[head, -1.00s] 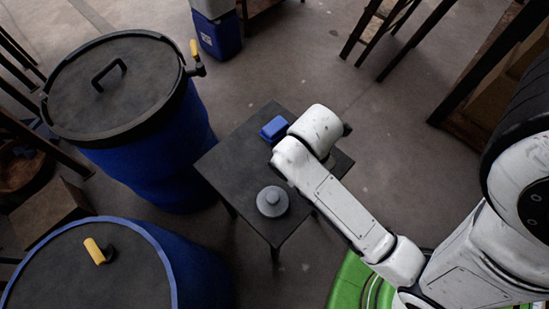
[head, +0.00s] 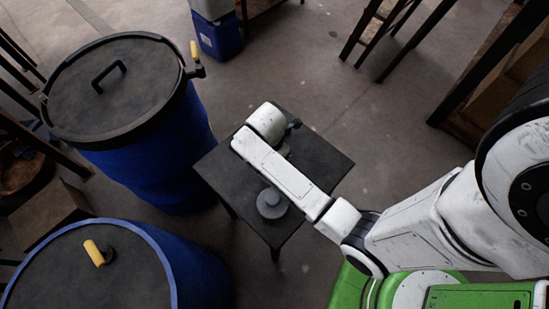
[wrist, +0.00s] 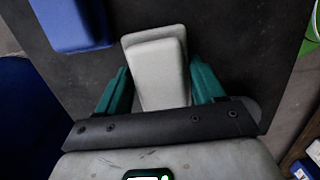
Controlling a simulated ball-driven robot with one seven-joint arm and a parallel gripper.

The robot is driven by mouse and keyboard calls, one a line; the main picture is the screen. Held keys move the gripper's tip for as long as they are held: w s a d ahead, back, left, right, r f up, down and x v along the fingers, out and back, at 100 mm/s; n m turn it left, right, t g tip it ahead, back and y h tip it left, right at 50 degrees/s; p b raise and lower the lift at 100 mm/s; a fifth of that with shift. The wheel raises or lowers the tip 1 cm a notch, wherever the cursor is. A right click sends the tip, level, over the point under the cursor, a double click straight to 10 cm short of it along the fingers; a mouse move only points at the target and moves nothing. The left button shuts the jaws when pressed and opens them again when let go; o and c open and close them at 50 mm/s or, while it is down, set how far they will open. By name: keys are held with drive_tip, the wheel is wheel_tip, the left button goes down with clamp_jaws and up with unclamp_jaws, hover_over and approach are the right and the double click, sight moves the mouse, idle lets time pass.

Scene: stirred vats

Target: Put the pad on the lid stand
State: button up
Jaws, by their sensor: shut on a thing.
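A pale grey pad-like block (wrist: 160,70) sits between the teal fingers of my gripper (wrist: 162,88), which is shut on it. In the head view, my arm covers my gripper and most of the block; a pale bit (head: 285,150) shows beside the arm. The dark square-topped stand (head: 325,165), which looks like the lid stand, lies under my gripper. A blue block (wrist: 72,22) is at the upper left of the wrist view, on the dark top. I cannot tell whether the grey block touches the top.
A round grey knobbed piece (head: 271,204) stands near the stand's front edge. A blue vat with a handled dark lid (head: 115,85) is left of the stand. Another vat (head: 90,270) with a yellow-handled fitting is at the lower left.

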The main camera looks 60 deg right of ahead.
drive_tip(key=shift+f, duration=0.85)
drive_tip(key=shift+f, duration=0.1)
drive_tip(key=o, duration=1)
